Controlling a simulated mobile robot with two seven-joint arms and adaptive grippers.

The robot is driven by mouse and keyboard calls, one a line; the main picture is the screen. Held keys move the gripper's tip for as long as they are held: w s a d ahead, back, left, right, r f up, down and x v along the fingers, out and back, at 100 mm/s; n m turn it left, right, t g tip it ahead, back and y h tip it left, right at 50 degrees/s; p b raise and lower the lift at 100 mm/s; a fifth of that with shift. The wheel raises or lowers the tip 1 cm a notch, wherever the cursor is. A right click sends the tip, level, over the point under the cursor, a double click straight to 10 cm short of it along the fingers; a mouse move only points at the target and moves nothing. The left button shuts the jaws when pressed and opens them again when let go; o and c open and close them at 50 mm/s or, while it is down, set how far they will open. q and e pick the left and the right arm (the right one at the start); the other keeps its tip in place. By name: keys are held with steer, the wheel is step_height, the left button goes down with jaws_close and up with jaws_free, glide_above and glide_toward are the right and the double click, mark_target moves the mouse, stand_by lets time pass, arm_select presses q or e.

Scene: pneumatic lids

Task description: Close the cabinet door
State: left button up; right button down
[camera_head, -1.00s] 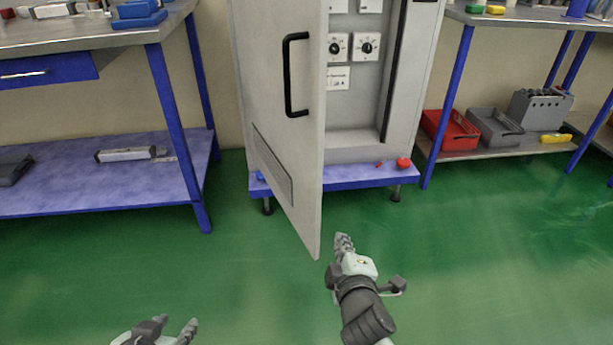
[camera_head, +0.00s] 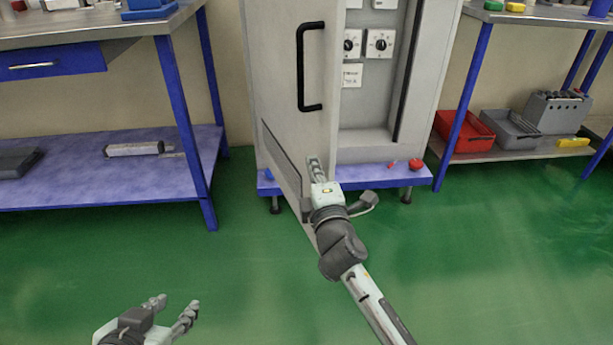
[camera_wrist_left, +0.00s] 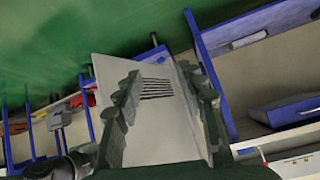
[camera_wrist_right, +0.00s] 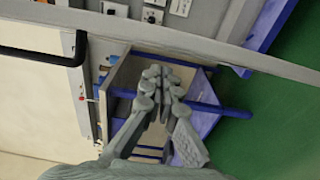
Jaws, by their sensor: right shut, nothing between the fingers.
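The grey cabinet (camera_head: 430,60) stands at the centre of the head view on a blue base. Its door (camera_head: 280,70) is hinged on the left and stands open toward me, with a black handle (camera_head: 302,65) and a vent grille low down. My right gripper (camera_head: 314,160) is shut and empty, at the door's lower free edge in front of the opening; I cannot tell if it touches the door. My left gripper (camera_head: 175,306) is open and empty, low over the floor at the bottom left. The door also shows in the left wrist view (camera_wrist_left: 165,130), beyond the open fingers.
A workbench (camera_head: 110,145) with a blue lower shelf stands left of the cabinet. Another bench at the right holds a red bin (camera_head: 465,130) and a grey bin (camera_head: 512,130). A red part (camera_head: 416,165) lies on the cabinet's base. The green floor in front is clear.

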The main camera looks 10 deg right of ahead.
steer(key=shift+w+d, duration=0.25)
steer(key=shift+d, duration=0.65)
steer(key=shift+d, duration=0.1)
